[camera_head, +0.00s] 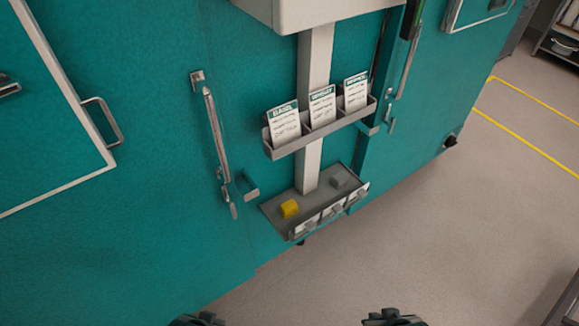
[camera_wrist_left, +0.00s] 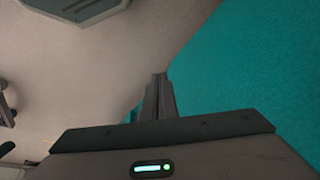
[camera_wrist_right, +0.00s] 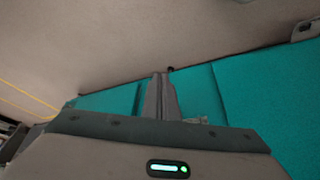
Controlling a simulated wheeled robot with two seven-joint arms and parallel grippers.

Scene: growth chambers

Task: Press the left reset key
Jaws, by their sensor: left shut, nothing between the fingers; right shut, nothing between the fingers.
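A grey shelf (camera_head: 268,207) on the post between two teal chambers carries a yellow block (camera_head: 289,208) at its left and a grey block (camera_head: 339,179) at its right. Along its front edge are three white labelled plates with small grey pieces, the left one (camera_head: 308,226) nearest me. I cannot tell which of these is the left reset key. My left gripper (camera_wrist_left: 158,78) is shut and empty; only its top shows at the bottom edge of the head view. My right gripper (camera_wrist_right: 160,78) is also shut and empty, at the bottom of the head view. Both are well apart from the shelf.
A card rack (camera_head: 320,131) with three cards is above the shelf. Teal chamber doors with a long handle (camera_head: 216,135) and a loop handle (camera_head: 103,120) flank it. A white box (camera_head: 310,12) overhangs the top. Floor (camera_head: 420,230) at the right is clear.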

